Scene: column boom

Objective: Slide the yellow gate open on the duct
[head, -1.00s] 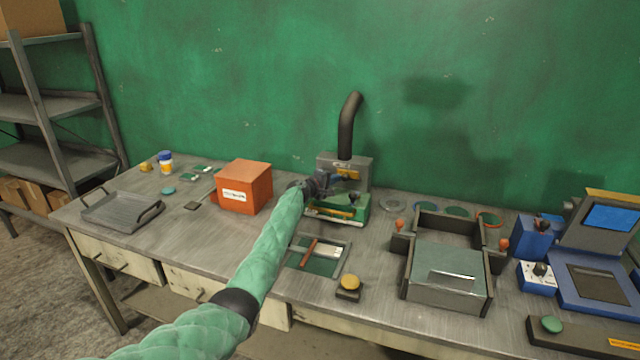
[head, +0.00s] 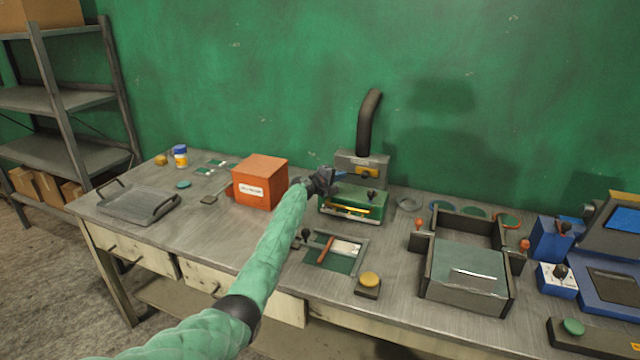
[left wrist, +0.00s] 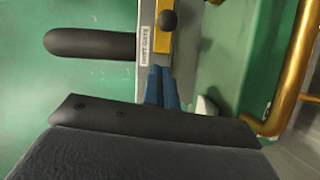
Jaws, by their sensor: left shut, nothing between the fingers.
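The yellow gate (head: 367,172) shows on the front of the grey duct box (head: 347,160) at the back of the bench. A black hose (head: 367,125) rises from that box. In the left wrist view the gate is a yellow strip (left wrist: 162,42) with a black knob (left wrist: 168,20), beside a white label. My left gripper (head: 343,174) is just left of the gate, above the green machine. Its blue fingers (left wrist: 161,88) are shut and empty, near the lower end of the strip. I cannot tell whether they touch it.
The green machine (head: 340,204) with a yellow bar stands below the duct. An orange box (head: 260,180) is to the left, and a framed board (head: 345,262) lies in front. A grey fixture (head: 465,270) with orange knobs stands to the right.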

